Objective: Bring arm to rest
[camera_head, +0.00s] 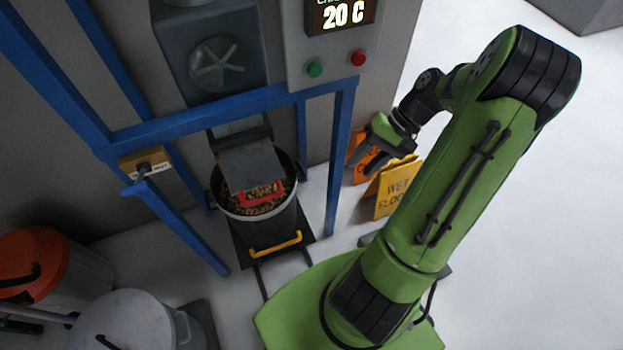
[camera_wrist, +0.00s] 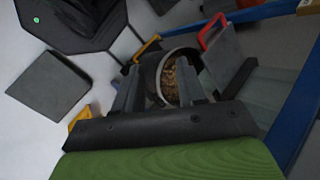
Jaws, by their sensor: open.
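My gripper (camera_head: 366,158) is at the end of my green arm, right of the blue frame and in front of the wet floor signs in the head view. In the wrist view, my gripper (camera_wrist: 160,92) has its two dark fingers apart with nothing held between them. Beyond the fingers is a dark bucket (camera_wrist: 155,68) filled with brown pieces. In the head view the bucket (camera_head: 262,228) stands under a grey chute with a red handle, apart from my gripper. My arm is raised and bent at the elbow.
A blue frame (camera_head: 225,110) surrounds the bucket. A panel (camera_head: 333,50) reads 20 C and has a green and a red button. Yellow and orange wet floor signs (camera_head: 398,187) stand near my gripper. Bins (camera_head: 125,322) stand at lower left.

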